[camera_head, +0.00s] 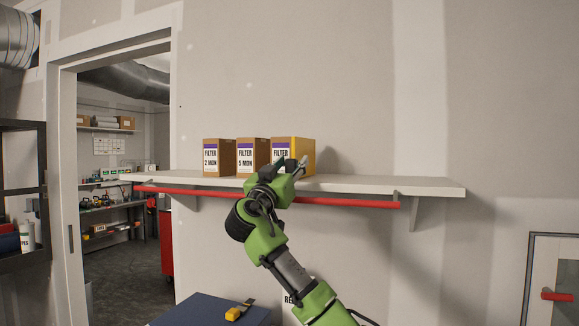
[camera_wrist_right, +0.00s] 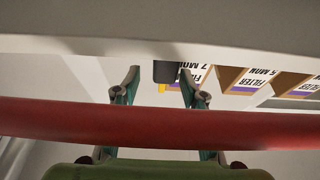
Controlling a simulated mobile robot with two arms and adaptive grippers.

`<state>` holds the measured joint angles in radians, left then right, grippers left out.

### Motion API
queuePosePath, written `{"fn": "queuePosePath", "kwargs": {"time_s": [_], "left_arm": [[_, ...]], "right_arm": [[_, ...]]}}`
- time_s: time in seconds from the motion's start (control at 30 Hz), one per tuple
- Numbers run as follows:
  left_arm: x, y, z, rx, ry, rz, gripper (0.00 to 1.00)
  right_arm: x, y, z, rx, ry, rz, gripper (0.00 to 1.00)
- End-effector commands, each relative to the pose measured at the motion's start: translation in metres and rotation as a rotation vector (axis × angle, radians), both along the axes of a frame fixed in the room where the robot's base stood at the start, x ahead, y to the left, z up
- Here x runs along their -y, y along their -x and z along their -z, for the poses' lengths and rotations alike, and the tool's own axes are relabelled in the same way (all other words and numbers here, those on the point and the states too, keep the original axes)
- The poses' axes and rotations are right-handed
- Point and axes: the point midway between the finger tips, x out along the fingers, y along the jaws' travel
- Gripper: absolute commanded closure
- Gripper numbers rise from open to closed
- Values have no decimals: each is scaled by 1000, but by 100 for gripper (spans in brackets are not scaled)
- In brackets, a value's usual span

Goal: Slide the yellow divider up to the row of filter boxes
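The yellow divider (camera_head: 308,151) stands upright on the shelf, at the right end of the row of filter boxes. I cannot tell whether it touches the last box. The row has a 2 MON box (camera_head: 229,158), a 5 MON box (camera_head: 254,152) and a third box (camera_head: 281,144), partly hidden by my gripper; it reads 7 MON in the wrist view (camera_wrist_right: 194,75). My right gripper (camera_head: 293,164) is in front of the third box and divider. Its fingers (camera_wrist_right: 159,76) are apart, with a dark block (camera_wrist_right: 166,72) and a yellow sliver showing beyond them. My left gripper is out of view.
The white shelf (camera_head: 370,184) has a red rail (camera_head: 345,202) along its front, just below the board and close to my right wrist. The shelf right of the divider is clear. A blue surface (camera_head: 205,312) below carries a yellow-and-black tool (camera_head: 238,311).

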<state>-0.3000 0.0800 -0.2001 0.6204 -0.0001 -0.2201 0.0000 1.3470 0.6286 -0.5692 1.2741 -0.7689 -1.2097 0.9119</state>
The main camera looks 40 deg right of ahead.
Motion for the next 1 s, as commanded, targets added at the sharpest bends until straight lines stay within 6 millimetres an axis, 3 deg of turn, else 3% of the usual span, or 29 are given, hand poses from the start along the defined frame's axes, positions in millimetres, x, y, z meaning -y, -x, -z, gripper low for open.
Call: {"fn": "queuePosePath", "kwargs": {"time_s": [0.33, 0.8, 1.0], "left_arm": [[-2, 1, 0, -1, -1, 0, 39], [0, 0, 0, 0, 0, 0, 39], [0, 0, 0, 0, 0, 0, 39]], "right_arm": [[-10, 2, 6, -3, -1, -3, 61], [-80, 41, 39, -1, -2, -4, 61], [-96, 50, 46, 0, -1, -1, 61]]}}
